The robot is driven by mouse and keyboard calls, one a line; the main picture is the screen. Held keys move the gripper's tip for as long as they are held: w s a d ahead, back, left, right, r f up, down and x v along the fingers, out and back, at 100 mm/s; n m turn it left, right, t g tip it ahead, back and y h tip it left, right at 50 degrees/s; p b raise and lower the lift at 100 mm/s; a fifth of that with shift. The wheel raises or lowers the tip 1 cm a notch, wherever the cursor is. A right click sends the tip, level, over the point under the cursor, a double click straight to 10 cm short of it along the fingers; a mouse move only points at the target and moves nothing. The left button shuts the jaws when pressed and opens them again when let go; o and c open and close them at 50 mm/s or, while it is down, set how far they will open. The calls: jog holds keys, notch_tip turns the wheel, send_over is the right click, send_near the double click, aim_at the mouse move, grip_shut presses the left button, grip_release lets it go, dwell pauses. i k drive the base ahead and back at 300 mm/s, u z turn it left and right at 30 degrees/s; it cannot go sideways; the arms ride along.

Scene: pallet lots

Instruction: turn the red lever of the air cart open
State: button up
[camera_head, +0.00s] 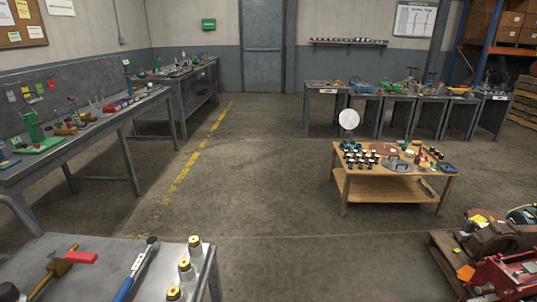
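A red lever (82,258) sits on a brass-coloured valve (54,269) at the near left, on a grey metal top (110,273). The lever points to the right. I cannot tell whether this is the air cart's lever, and no other part is clearly an air cart. A red machine (508,277) stands at the right edge, partly cut off, and no lever on it can be made out. My gripper is not in view.
A blue-handled tool (130,277) and several capped cylinders (196,252) share the near top. A wooden table (385,186) with small parts stands right of centre. A long bench (80,140) lines the left. The middle floor is clear.

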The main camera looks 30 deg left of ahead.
aim_at(72, 256)
jog(key=i, duration=2.05)
jog(key=u, duration=3.95)
jog(key=i, duration=0.5)
jog(key=z, duration=0.05)
